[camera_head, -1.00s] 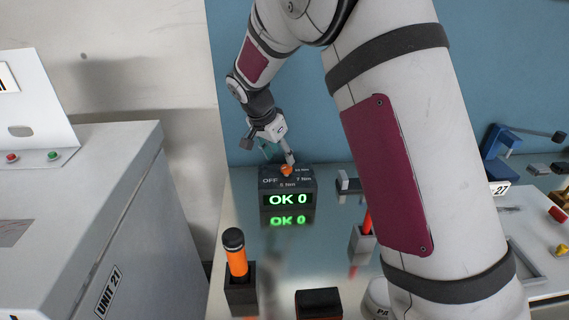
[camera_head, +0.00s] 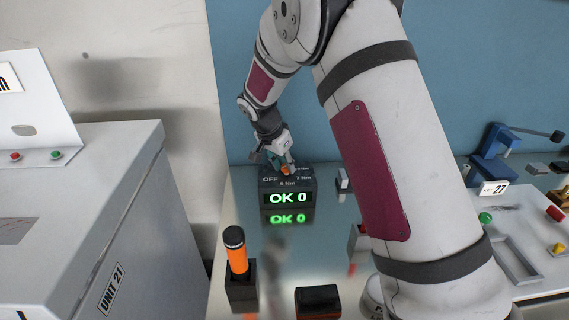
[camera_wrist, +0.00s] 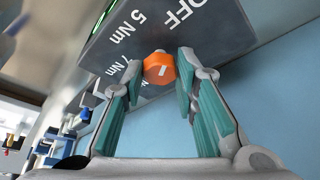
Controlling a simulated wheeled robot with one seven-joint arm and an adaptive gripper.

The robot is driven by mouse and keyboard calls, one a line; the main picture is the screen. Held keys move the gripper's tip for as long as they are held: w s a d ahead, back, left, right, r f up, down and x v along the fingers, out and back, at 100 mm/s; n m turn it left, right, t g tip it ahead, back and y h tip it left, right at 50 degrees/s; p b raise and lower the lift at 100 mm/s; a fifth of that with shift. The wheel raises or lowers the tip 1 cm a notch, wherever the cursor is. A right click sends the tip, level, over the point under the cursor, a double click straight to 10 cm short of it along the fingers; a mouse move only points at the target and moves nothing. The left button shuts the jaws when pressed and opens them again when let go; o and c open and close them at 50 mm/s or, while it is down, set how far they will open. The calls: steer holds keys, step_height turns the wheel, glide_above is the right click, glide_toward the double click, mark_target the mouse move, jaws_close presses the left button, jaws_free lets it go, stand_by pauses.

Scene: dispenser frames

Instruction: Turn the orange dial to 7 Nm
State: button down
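The orange dial (camera_head: 285,169) sits on top of a dark box (camera_head: 305,184) with OFF, 5 Nm and 7 Nm labels; another label is partly hidden. The display (camera_head: 288,198) reads OK 0. In the wrist view the dial (camera_wrist: 158,66) shows a short white mark; I cannot tell surely which label it points at. My gripper (camera_head: 281,161) is at the dial from behind. In the wrist view its teal-padded fingers (camera_wrist: 161,74) stand on either side of the dial, with narrow gaps showing.
An orange-handled tool (camera_head: 237,258) stands in a black holder at the front left. A black-and-red block (camera_head: 318,301) lies at the front. A grey cabinet (camera_head: 150,200) marked UNIT 21 is at left. A blue device (camera_head: 495,150) and tray (camera_head: 515,262) are at right.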

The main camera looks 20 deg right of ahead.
steer(key=shift+n, duration=0.3)
steer(key=n, duration=0.1)
steer(key=n+t+y, duration=0.1)
steer(key=n, duration=0.3)
steer(key=shift+s+d+t+y+p, duration=0.2)
steer(key=shift+d+t+y+p, duration=0.05)
steer(key=shift+t+y+p, duration=0.05)
steer(key=n, duration=0.2)
steer(key=n+y, duration=0.1)
steer(key=n, duration=0.1)
steer(key=n+y+p, duration=0.1)
steer(key=n, duration=0.1)
steer(key=shift+d+n+t, duration=0.3)
steer(key=n+y, duration=0.1)
steer(key=n, duration=0.1)
steer(key=n+y+p, duration=0.1)
steer(key=n, duration=0.2)
steer(key=shift+w+d+g+y, duration=0.1)
steer(key=shift+d+g+y, duration=0.05)
steer(key=shift+g+y, duration=0.2)
steer(key=n+g+y, duration=0.1)
steer(key=n, duration=0.3)
steer(key=shift+w+d+b, duration=0.1)
steer(key=shift+w+b, duration=0.05)
steer(key=shift+b, duration=0.25)
steer(key=shift+n+g+b, duration=0.3)
steer(key=shift+n+g, duration=0.05)
steer(key=shift+n, duration=0.85)
